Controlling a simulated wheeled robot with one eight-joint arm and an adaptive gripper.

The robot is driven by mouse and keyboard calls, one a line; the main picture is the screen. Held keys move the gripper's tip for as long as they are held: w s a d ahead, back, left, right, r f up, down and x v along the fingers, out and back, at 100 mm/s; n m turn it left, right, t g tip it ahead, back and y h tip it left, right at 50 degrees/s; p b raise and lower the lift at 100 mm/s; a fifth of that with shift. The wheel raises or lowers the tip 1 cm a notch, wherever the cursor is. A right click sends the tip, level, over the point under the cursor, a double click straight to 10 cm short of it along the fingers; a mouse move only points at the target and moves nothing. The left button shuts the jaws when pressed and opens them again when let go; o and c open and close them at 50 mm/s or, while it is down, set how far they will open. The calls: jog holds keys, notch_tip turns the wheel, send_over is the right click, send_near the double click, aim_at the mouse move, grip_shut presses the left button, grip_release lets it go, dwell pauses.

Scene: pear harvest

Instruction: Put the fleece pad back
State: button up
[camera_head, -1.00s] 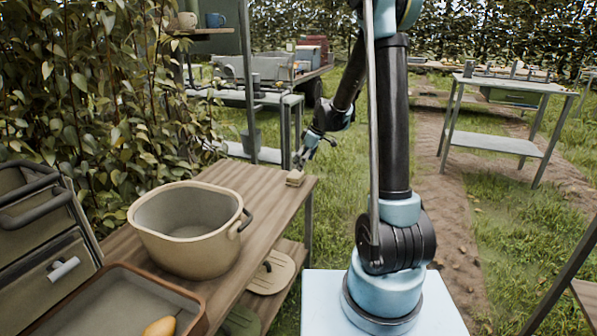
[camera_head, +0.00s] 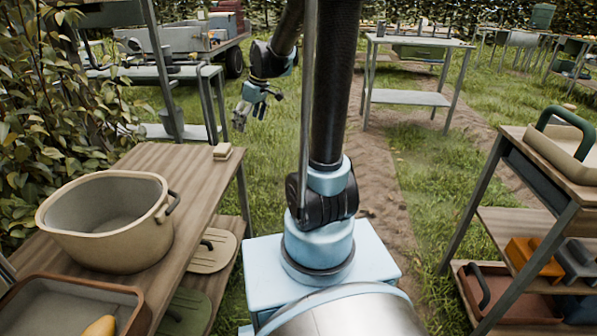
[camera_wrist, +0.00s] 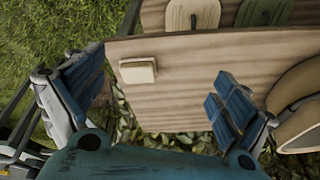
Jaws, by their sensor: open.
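A small cream block, which looks like the fleece pad (camera_head: 222,151), lies flat near the far right corner of the wooden bench (camera_head: 190,165). In the wrist view the pad (camera_wrist: 138,70) lies on the bare bench top, between the lines of the two fingers but beyond them. My gripper (camera_head: 246,112) is open and empty, past the bench's far right corner and apart from the pad. In the wrist view its blue-padded fingers (camera_wrist: 157,95) are spread wide. Nothing hides the pad.
A large beige tub (camera_head: 105,225) stands on the bench, with a brown-rimmed tray (camera_head: 60,290) holding a yellow fruit nearer me. Lids (camera_head: 212,252) lie on the shelf below. A shelved stand (camera_head: 500,190) is at right. Foliage borders the left. Grass is open beyond the bench.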

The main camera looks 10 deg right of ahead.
jog(key=s+d+f+m+h, duration=0.1)
jog(key=s+d+f+m, duration=0.1)
jog(key=s, duration=0.7)
jog(key=s+d+f+m+h, duration=0.1)
jog(key=s+d+m, duration=0.3)
jog(key=s, duration=0.5)
jog(key=s+d+f+m+h, duration=0.1)
jog(key=s+d+m, duration=0.3)
jog(key=s, duration=0.6)
jog(key=shift+d+f, duration=0.9)
jog(key=shift+d, duration=0.25)
jog(key=shift+s, duration=0.1)
